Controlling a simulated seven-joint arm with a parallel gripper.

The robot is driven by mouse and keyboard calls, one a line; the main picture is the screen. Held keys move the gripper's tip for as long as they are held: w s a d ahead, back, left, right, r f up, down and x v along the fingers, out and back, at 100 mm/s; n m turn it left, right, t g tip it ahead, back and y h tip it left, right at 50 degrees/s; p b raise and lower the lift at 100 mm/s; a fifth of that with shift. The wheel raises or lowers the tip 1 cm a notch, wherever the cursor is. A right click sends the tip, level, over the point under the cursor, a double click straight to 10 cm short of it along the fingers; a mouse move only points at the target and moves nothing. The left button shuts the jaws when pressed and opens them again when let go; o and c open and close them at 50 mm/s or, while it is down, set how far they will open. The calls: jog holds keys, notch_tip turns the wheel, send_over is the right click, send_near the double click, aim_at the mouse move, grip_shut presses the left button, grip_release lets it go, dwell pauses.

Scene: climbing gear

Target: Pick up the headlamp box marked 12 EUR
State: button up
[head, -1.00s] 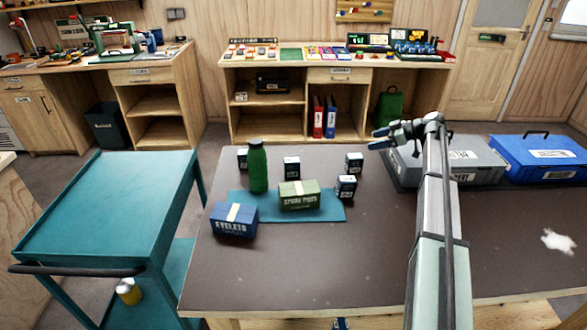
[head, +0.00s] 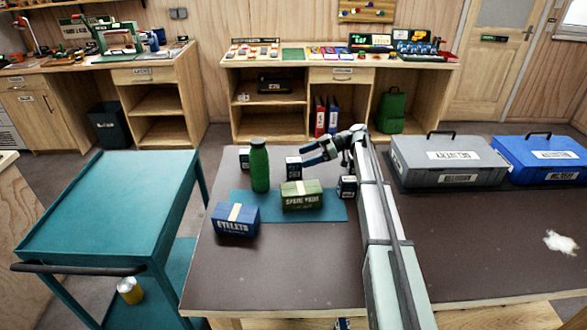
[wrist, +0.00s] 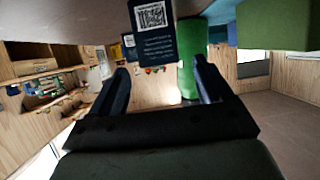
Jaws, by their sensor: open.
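Small dark boxes with white labels stand on the dark table: one (head: 293,168) just left of my gripper's tips, one (head: 347,187) under my wrist, and one (head: 244,158) left of the bottle. The prices are too small to read, so I cannot tell which is marked 12 EUR. My gripper (head: 306,154) is open and empty, its fingers pointing left at the middle box. In the wrist view a dark box with a code label (wrist: 153,28) lies ahead of the open fingers (wrist: 162,72). A fourth box seen earlier is now hidden behind my arm.
A green bottle (head: 259,166) stands left of the middle box. A green box (head: 301,195) on the teal mat (head: 332,212) and a blue eyelets box (head: 235,219) are in front. Grey (head: 448,160) and blue (head: 541,158) cases stand right. The table's front is clear.

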aim_at(289, 163)
jog(key=shift+a+f, duration=0.35)
jog(key=shift+f, duration=0.1)
jog(key=shift+x, duration=3.35)
jog(key=shift+r, duration=0.2)
jog(key=shift+c, duration=0.4)
jog(key=c, duration=1)
jog(key=shift+c, duration=0.2)
jog(key=shift+r, duration=0.15)
